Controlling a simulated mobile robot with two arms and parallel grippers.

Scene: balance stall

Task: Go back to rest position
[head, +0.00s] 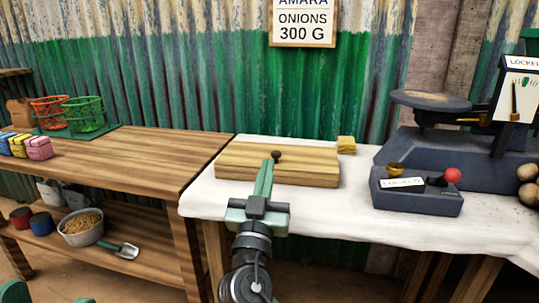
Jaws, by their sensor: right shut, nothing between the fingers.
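My right gripper (265,178) reaches in from the bottom middle, its green fingers together with nothing between them. Its tips point at a wooden box or board (318,165) on the white-covered table (345,215). A small dark round knob (276,155) shows just beyond the tips, on the wooden box. I cannot tell whether the fingers touch the wood or hover above it. My left gripper is not clearly seen.
A dark scale (440,150) and a box with a red knob (417,197) stand at the right. A wooden bench (130,160) on the left holds wire baskets (85,112) and coloured packets (38,148). A bowl (82,232) and scoop (122,250) sit on its lower shelf.

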